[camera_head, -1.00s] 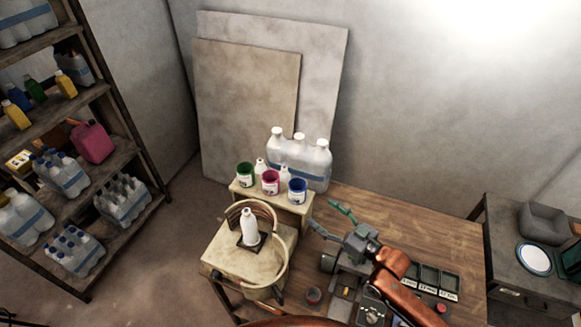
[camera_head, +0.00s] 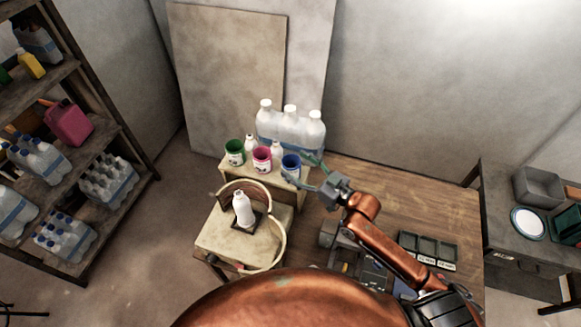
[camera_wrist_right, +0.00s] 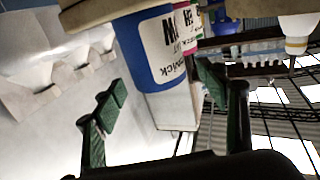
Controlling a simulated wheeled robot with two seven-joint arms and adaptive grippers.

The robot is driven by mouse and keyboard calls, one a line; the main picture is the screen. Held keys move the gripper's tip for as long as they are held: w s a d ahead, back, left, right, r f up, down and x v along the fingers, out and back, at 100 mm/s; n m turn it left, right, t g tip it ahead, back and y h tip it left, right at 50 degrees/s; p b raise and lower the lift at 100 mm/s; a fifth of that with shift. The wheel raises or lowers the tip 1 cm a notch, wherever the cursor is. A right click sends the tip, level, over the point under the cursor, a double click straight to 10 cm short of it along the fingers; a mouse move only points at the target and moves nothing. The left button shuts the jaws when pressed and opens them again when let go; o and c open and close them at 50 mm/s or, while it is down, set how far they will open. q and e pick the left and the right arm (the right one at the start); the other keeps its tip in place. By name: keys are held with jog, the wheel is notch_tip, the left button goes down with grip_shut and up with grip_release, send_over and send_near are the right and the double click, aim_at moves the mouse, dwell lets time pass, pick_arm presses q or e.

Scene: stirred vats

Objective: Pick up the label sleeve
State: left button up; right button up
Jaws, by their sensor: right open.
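A blue cylindrical piece with a white printed label (camera_head: 291,173) stands at the right end of a row on a small raised shelf; I cannot tell whether it is a separate label sleeve or a container's wall. A pink one (camera_head: 262,160) and a green one (camera_head: 235,153) stand to its left. My right gripper (camera_head: 293,165) is open, with its fingers about the blue piece. In the right wrist view the blue piece (camera_wrist_right: 150,48) appears upside down between the spread fingers (camera_wrist_right: 160,93); contact is unclear. My left gripper is out of view.
Small white bottles (camera_head: 250,143) stand just behind the row, and large white jugs (camera_head: 290,125) behind them. A white bottle (camera_head: 243,210) stands inside a curved guard in front. Dark trays (camera_head: 428,248) lie on the wooden table (camera_head: 425,205).

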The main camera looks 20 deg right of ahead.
jog(key=x, duration=0.2)
jog(key=shift+w+a, duration=0.15)
jog(key=shift+w, duration=0.15)
jog(key=shift+c, duration=0.6)
jog(key=c, duration=0.7)
